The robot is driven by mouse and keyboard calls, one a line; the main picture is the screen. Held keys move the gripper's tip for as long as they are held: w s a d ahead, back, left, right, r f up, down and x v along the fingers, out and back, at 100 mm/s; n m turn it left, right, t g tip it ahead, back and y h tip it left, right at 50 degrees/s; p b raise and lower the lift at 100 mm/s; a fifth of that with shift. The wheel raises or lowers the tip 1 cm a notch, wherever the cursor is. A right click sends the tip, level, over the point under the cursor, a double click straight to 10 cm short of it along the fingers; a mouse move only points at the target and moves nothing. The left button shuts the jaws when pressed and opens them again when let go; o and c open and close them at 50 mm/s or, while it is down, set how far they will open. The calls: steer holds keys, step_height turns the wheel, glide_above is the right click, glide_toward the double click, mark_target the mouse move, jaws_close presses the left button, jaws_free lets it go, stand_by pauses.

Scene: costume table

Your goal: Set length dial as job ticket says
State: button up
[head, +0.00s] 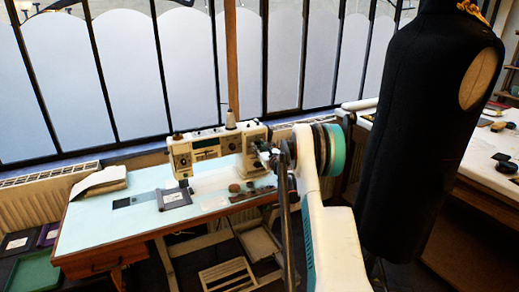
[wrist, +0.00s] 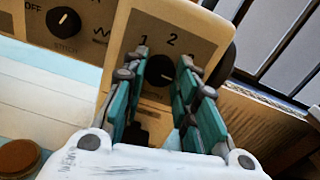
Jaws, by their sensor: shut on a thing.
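The cream sewing machine (head: 215,147) stands on the pale blue table. In the wrist view, a dark round dial (wrist: 159,72) sits on its end panel, with the numerals 1 and 2 above it. My gripper (wrist: 161,64) has its teal-padded fingers on both sides of this dial and is shut on it. The fingers hide the dial's sides and any further numerals; its exact setting is unclear. In the head view my gripper (head: 268,152) is at the machine's right end.
A second black dial (wrist: 63,21), marked stitch, is left of the held one. A brown round object (head: 234,188) and small dark items lie on the table (head: 95,225). A dark dress form (head: 425,130) stands close on the right. Folded cloth (head: 100,181) lies at left.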

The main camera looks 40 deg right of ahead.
steer(key=shift+f+m, duration=0.1)
steer(key=shift+m, duration=0.4)
steer(key=o, duration=1)
steer(key=shift+o, duration=0.2)
steer(key=v, duration=1.2)
